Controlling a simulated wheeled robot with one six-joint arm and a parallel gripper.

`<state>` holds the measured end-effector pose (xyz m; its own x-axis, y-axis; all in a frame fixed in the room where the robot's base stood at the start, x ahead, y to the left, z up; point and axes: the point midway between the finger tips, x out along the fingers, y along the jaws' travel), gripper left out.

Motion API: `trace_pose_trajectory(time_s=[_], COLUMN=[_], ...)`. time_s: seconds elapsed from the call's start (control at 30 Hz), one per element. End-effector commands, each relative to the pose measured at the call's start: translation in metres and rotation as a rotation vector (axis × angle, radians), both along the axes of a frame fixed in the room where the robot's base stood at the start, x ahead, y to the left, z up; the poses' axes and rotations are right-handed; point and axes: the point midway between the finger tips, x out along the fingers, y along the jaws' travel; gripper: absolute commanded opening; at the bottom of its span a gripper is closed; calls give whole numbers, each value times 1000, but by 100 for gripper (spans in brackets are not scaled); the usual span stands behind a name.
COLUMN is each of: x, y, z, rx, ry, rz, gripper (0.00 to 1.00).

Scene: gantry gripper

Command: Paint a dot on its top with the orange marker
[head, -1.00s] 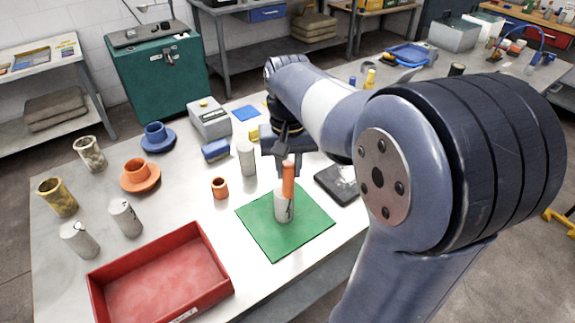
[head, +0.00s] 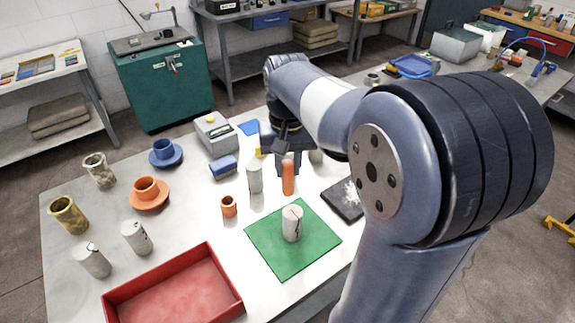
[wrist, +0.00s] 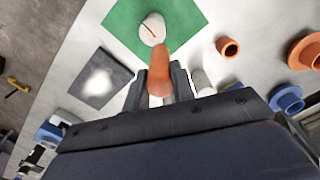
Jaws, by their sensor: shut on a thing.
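My gripper (head: 287,165) is shut on the orange marker (head: 288,178), which hangs upright from the jaws. In the wrist view the marker (wrist: 160,72) points out from between the fingers of my gripper (wrist: 160,90). A pale grey-white cylinder (head: 292,226) stands upright on the green mat (head: 265,258). The marker is behind the cylinder and apart from it in the head view. The cylinder's top (wrist: 152,27) shows a thin dark line in the wrist view; I cannot make out a clear orange dot. The marker's tip is too small to judge.
A small orange cup (head: 229,208) and a grey cylinder (head: 255,180) stand left of the marker. A red tray (head: 125,305) is at front left. Cups and cylinders stand further left.

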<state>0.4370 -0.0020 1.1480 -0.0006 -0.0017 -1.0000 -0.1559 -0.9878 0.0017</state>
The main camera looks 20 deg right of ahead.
Motion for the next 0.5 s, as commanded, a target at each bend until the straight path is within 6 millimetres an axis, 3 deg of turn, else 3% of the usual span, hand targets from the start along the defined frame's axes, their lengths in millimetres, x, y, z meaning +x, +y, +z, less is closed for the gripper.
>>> trace_pose_trajectory(time_s=[0.23,0.5], x=[1,1], y=[-1,-1], z=[27,32], rx=[0,0], ry=[-1,-1], rz=[0,1], gripper=[2,2])
